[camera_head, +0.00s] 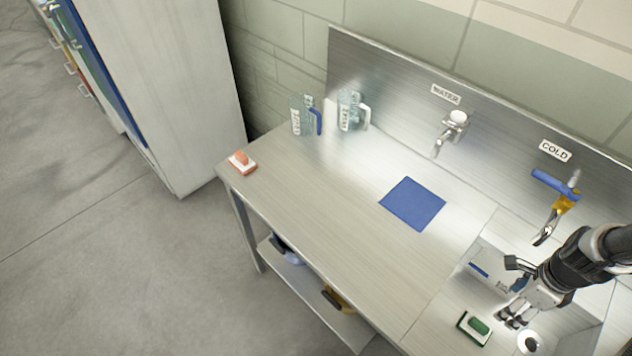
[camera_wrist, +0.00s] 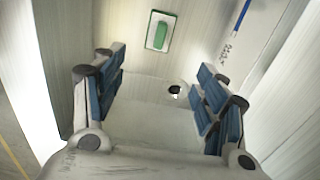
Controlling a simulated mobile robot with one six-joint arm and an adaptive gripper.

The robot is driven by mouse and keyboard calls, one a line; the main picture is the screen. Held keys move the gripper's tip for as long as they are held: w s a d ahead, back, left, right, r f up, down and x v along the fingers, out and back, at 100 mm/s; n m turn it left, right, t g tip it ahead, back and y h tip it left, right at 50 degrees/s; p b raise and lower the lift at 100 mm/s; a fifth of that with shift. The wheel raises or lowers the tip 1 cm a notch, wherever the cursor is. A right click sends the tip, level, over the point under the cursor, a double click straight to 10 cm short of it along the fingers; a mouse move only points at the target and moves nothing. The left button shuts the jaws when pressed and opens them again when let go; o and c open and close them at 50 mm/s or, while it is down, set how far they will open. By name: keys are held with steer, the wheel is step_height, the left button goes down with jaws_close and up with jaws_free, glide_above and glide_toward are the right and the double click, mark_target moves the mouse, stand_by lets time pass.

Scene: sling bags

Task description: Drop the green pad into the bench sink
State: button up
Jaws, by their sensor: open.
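The pad (camera_wrist: 160,30) also shows at the top of the wrist view, beyond the drain hole (camera_wrist: 175,91). The bench sink (camera_head: 488,268) has a pale wall with a blue line and lettering. My gripper (camera_head: 512,318) is over the sink, right of the pad. Its blue-padded fingers (camera_wrist: 158,98) are spread wide, with nothing between them and the pad beyond them.
A blue mat (camera_head: 413,203) lies on the bench. An orange-and-white pad (camera_head: 242,161) is at its left corner. Two clear jugs (camera_head: 304,116) (camera_head: 350,110) stand near the backsplash. A water tap (camera_head: 452,128) and a cold tap (camera_head: 557,203) project above the bench.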

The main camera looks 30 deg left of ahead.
step_height(320, 180, up, 12)
steer(key=shift+f, duration=0.15)
stand_by(0.5)
steer(key=s+a+r+n+t, duration=0.1)
steer(key=s+a+r+n, duration=0.3)
steer(key=r+n, duration=0.15)
steer(key=s+a+r+n+t, duration=0.1)
steer(key=s+a+r+n, duration=0.25)
steer(key=r, duration=0.35)
steer(key=s+a+r+n+t, duration=0.1)
steer(key=s+a+r+n, duration=0.1)
steer(key=s+n, duration=0.4)
steer(key=s+a+r+n+t, duration=0.1)
steer(key=s+a+r+n, duration=0.1)
steer(key=s+n, duration=0.4)
steer(key=shift+a+r+t+b, duration=0.15)
steer(key=shift+a+t+b, duration=0.2)
steer(key=shift+a, duration=0.2)
